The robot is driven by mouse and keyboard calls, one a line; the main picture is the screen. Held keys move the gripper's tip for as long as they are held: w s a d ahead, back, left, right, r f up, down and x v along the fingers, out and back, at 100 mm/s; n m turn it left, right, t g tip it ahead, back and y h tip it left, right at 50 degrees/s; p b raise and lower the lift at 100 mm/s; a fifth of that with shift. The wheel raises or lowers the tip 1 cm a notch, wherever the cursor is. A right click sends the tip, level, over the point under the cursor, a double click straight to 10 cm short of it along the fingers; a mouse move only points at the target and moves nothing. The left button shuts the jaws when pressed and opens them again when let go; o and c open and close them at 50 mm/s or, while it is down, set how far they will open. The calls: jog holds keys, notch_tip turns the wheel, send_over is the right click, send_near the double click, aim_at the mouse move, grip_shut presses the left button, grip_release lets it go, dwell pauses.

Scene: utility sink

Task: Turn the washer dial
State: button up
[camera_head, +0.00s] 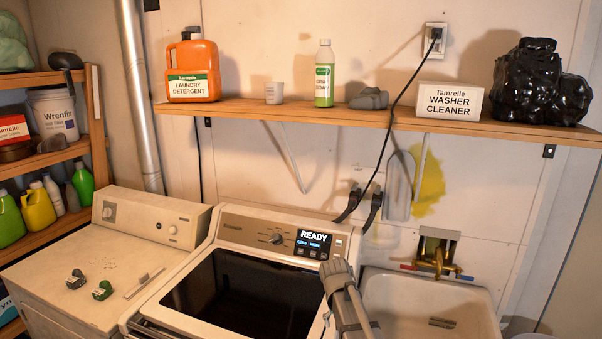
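The washer (228,225) is a beige top-loader with a dark glass lid in the middle of the view. Its dial (277,238) is a small round silver knob on the back panel, left of a lit display (314,244) reading "READY" with smaller blue text below. A grey part of my arm rises from the bottom edge over the washer's right side. Its end, my gripper (338,270), is just below and right of the display, apart from the dial. The fingers cannot be made out, so its opening is unclear.
A dryer (145,222) with small items on top stands left. A sink (418,289) with a brass faucet (438,258) is right. Dark hoses (375,205) rise behind the washer. A wooden shelf (345,116) with bottles and a sign overhangs it. The space before the dial looks clear.

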jog(key=s+d+y, duration=0.1)
jog(key=s+d, duration=0.1)
jog(key=s, duration=0.5)
jog(key=s+d, duration=0.3)
jog(key=s, duration=0.4)
jog(key=shift+s+y, duration=0.25)
jog(key=shift+y, duration=0.15)
jog(key=shift+f, duration=0.1)
jog(key=c, duration=0.6)
